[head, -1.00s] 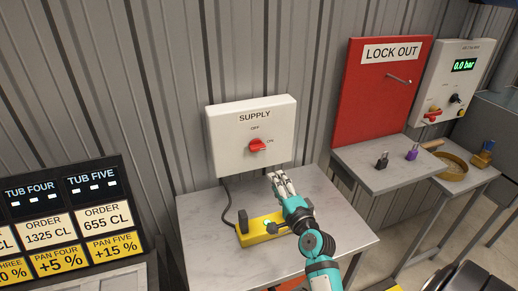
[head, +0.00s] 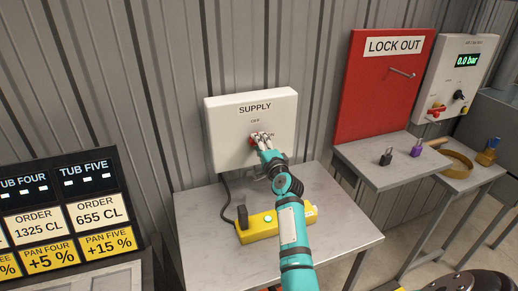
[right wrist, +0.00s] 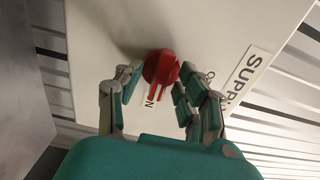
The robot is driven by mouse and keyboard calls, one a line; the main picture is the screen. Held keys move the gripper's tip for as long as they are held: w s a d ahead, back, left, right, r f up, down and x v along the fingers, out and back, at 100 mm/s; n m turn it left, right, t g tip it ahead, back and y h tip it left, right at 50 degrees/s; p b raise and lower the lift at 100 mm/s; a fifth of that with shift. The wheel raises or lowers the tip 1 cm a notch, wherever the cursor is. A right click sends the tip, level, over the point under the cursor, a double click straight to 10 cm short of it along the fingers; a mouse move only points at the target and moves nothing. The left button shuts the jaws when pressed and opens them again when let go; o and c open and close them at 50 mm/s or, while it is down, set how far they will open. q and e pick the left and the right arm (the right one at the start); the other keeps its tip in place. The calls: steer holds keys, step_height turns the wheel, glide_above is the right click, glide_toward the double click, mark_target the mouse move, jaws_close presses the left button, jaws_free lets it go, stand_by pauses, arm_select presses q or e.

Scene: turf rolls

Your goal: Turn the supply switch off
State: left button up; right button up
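The red supply switch knob (right wrist: 160,68) sits on the white SUPPLY box (head: 228,150) on the wall. In the right wrist view its ridge points toward the ON label. In the head view the knob (head: 253,140) is mostly hidden by my right gripper (head: 262,138). My right gripper (right wrist: 157,82) is open at the box, with its fingers on either side of the knob. A small gap shows between the left finger and the knob; contact on the right side is unclear. My left gripper is not in view.
A grey table (head: 205,215) stands below the box, with a yellow device (head: 258,231) on it, partly behind my right arm. To the right are a red LOCK OUT board (head: 372,100), a shelf with padlocks (head: 386,157), and a pressure panel (head: 455,75) reading 0.0 bar.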

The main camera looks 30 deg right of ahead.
steer(key=shift+w+d, duration=0.1)
steer(key=shift+w, duration=0.2)
jaws_close()
steer(key=shift+n, duration=0.4)
steer(key=n+p, duration=0.1)
steer(key=n, duration=1.6)
steer(key=shift+f, duration=0.1)
steer(key=shift+n, duration=0.3)
